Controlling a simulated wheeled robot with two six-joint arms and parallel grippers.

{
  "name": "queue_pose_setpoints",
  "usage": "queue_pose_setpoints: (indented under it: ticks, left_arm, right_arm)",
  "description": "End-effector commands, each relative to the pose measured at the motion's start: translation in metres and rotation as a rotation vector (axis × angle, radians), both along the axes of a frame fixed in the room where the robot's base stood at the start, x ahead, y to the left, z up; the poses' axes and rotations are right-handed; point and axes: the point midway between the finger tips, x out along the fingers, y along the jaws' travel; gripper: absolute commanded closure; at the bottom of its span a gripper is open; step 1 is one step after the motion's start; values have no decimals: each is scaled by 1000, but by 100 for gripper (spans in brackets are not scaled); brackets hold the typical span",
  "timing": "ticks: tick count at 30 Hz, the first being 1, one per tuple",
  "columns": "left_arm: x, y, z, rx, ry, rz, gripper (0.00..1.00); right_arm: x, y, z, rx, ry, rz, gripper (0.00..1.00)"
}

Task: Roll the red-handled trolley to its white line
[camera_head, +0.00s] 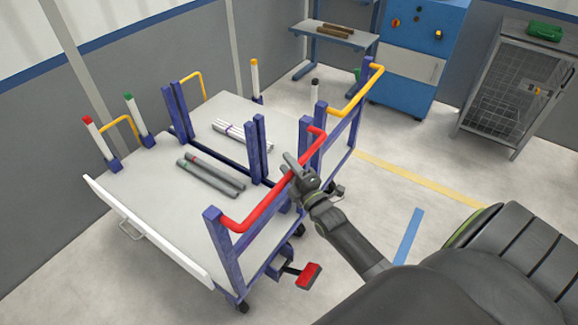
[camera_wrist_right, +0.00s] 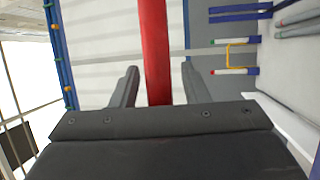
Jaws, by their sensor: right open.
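My right gripper (camera_head: 290,167) is open at the upper part of this handle. In the right wrist view the red bar (camera_wrist_right: 155,55) runs between the two spread fingers (camera_wrist_right: 157,88), with space on both sides. I cannot make out a white line on the floor. My left gripper is not in view.
Dark pipes (camera_head: 207,177) and white pipes (camera_head: 236,133) lie on the deck (camera_head: 135,185). A yellow-handled blue frame (camera_head: 357,95) stands behind the red handle. A red pedal (camera_head: 309,276) juts out low. Floor right of the trolley is open, with a yellow stripe (camera_head: 420,178) and blue stripe (camera_head: 408,237).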

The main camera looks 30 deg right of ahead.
Motion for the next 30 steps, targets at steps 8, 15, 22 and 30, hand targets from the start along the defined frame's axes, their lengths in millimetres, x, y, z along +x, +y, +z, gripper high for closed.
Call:
queue_pose_setpoints:
  ticks: [8, 15, 22, 30]
  left_arm:
    - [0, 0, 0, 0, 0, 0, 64]
    - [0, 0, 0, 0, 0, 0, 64]
    - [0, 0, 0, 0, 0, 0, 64]
    - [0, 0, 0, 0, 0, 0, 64]
  right_arm:
    - [0, 0, 0, 0, 0, 0, 80]
    - [0, 0, 0, 0, 0, 0, 100]
    - [0, 0, 0, 0, 1, 0, 100]
    - [-1, -6, -1, -2, 3, -1, 100]
